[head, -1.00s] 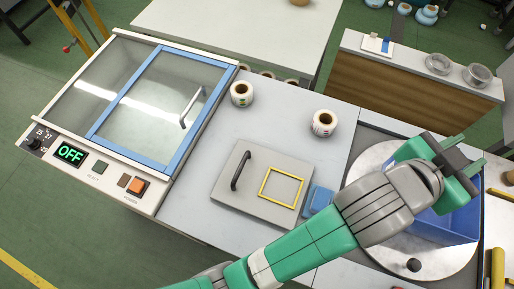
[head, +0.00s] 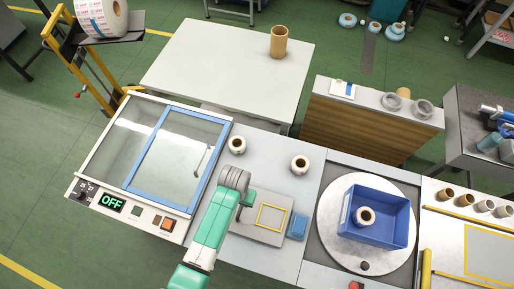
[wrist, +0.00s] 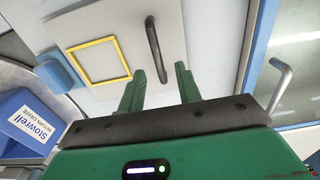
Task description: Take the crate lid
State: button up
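The crate lid (head: 258,238) is a flat grey plate with a yellow rectangle outline (head: 271,218), lying on the grey worktop. In the wrist view the lid (wrist: 115,25) shows its dark bar handle (wrist: 155,50). My gripper (head: 246,202) is over the left part of the lid in the head view, where my arm hides the handle. In the wrist view my gripper (wrist: 160,85) is open and empty, its two fingers apart, with the handle ahead between them. The blue return crate (head: 372,236) stands on the round turntable with a roll (head: 365,215) inside; it also shows in the wrist view (wrist: 28,128).
A blue block (head: 297,227) lies beside the lid's right edge. Two label rolls (head: 237,145) (head: 300,164) stand behind the lid. A cabinet with a blue-framed glass cover (head: 172,150) and a protruding handle stands to the left.

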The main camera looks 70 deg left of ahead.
aim_at(259, 213)
notch_tip(259, 213, down, 7)
jog(key=shift+w+d+f+b, duration=0.1)
jog(key=shift+w+f+b, duration=0.1)
jog(key=shift+b, duration=0.1)
grip_shut()
